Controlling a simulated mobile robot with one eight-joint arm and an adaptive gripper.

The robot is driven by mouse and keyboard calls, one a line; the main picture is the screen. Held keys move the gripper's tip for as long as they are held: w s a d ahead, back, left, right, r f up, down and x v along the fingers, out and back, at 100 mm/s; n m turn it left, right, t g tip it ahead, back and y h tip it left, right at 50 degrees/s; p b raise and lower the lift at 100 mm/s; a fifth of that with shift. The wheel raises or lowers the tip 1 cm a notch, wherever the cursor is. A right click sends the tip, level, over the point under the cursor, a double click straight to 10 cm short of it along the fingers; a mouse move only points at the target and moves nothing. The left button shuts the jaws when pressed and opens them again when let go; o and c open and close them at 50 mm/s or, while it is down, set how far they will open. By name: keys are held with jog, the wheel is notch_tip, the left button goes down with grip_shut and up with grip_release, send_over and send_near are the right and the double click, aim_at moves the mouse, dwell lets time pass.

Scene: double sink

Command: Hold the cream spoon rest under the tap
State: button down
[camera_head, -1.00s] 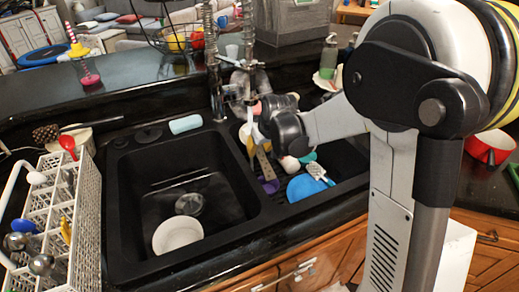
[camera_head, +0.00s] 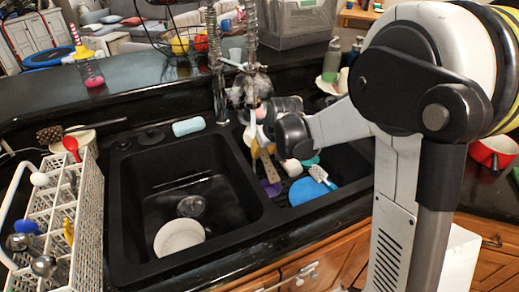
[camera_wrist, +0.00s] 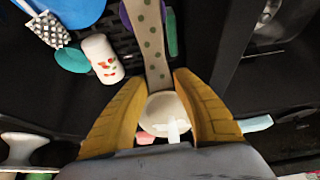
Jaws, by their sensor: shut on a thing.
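The cream spoon rest (camera_wrist: 152,40), with green dots on its long part, is held between the yellow fingers of my gripper (camera_wrist: 165,88) in the wrist view. Its pale round end lies between the fingers, partly hidden by the wrist. In the head view my gripper (camera_head: 258,146) is over the right sink basin, close below the tap (camera_head: 247,92), and the spoon rest (camera_head: 267,168) hangs down from it at a tilt. A whitish blur surrounds the tap head; I cannot tell whether water touches the spoon rest.
The right basin holds a blue plate (camera_head: 308,191), a white-and-red cup (camera_wrist: 102,58), a purple item (camera_head: 271,188) and a patterned utensil (camera_head: 321,176). The left basin (camera_head: 150,200) holds a white bowl (camera_head: 179,238). A white dish rack (camera_head: 92,215) stands at left.

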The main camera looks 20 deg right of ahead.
aim_at(269, 172)
jog(key=shift+a, duration=0.3)
jog(key=shift+d, duration=0.15)
jog(key=shift+d, duration=0.45)
jog(key=shift+a, duration=0.15)
jog(key=shift+a, duration=0.45)
jog(key=shift+s, duration=0.1)
jog(key=shift+s+d, duration=0.15)
jog(key=shift+s, duration=1.15)
jog(key=shift+s+d, duration=0.2)
jog(key=shift+s, duration=1.1)
jog(key=shift+s+d, duration=0.15)
jog(key=shift+s, duration=1.15)
